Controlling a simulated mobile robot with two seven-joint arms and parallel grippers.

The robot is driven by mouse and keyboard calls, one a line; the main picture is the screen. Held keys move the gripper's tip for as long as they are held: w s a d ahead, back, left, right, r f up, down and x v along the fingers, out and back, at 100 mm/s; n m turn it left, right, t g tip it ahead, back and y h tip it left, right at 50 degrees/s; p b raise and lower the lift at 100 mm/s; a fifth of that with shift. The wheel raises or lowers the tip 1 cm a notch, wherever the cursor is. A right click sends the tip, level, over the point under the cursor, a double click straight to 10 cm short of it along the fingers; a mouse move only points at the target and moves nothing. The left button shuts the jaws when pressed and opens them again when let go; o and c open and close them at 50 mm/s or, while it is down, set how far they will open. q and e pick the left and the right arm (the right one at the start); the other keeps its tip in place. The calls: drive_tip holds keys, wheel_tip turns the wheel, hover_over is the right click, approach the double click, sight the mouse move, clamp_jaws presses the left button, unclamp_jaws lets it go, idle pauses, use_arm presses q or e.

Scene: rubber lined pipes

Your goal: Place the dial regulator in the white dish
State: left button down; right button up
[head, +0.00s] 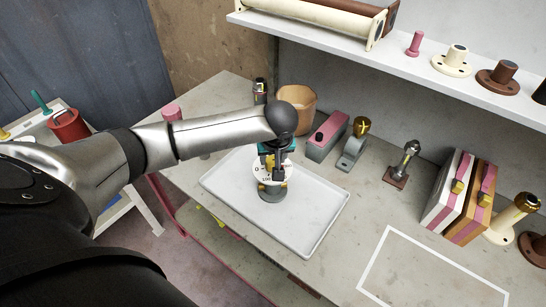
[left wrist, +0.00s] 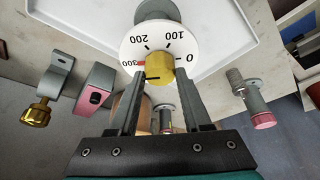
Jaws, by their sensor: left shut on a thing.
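The dial regulator has a round white face (head: 262,172) with numbers and a dark grey base (head: 272,192). It is upright over the white dish (head: 316,236), a shallow rectangular tray on the bench. My left gripper (head: 275,172) comes down from above and is shut on the regulator's yellow knob. In the left wrist view the yellow knob (left wrist: 159,68) sits between the two fingers, with the white dial face beyond it. The base appears to be on or just above the dish floor; I cannot tell if it touches. My right gripper is not in view.
A tan pot (head: 297,103), a grey and pink box (head: 327,136) and a grey bracket with a gold knob (head: 353,147) stand behind the dish. A metal valve (head: 404,162) and striped blocks (head: 458,203) stand right. A shelf (head: 400,65) overhangs the back.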

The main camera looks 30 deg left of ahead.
use_arm(q)
drive_tip(key=shift+w, duration=0.1)
drive_tip(key=shift+c, duration=1.8)
unclamp_jaws()
drive_tip(key=shift+f, duration=0.1)
drive_tip(key=p+v, duration=0.1)
drive_tip(key=v, duration=1.1)
drive_tip(key=shift+r+p, duration=0.25)
drive_tip(key=shift+p, duration=0.05)
